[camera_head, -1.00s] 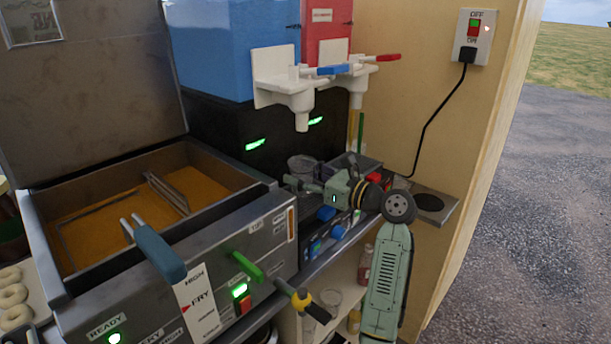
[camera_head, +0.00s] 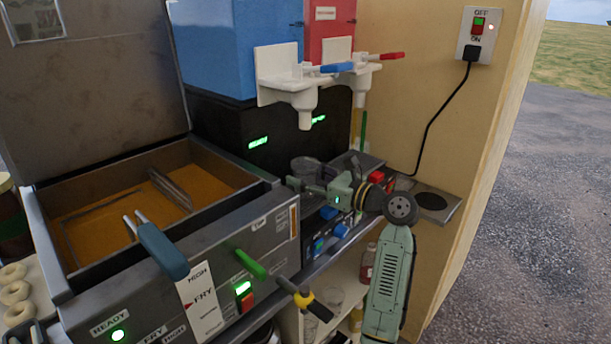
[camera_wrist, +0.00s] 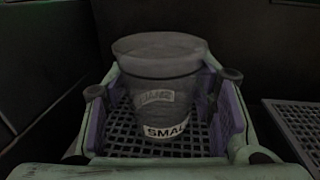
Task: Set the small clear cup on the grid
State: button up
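The small clear cup (camera_wrist: 157,85) stands upright between my gripper's two purple-padded fingers in the wrist view. Its label reads "SMAL", with the rest cut off by the curve. A dark grid (camera_wrist: 150,143) shows below and around its base; whether the base touches it is unclear. In the head view the cup (camera_head: 305,166) is a dim shape below the white spout on the blue side. My gripper (camera_head: 310,186) reaches in from the right. The fingers (camera_wrist: 165,110) flank the cup closely, but contact is not clear.
A second grid (camera_wrist: 299,128) lies to the right. The white spout (camera_head: 305,112) with the blue lever hangs above the cup. The fryer (camera_head: 180,270) stands to the left, with its handle sticking up. A wall switch (camera_head: 478,35) with a cable is at the right.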

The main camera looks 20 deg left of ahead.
jog(key=o, duration=0.4)
jog(key=shift+d, duration=0.1)
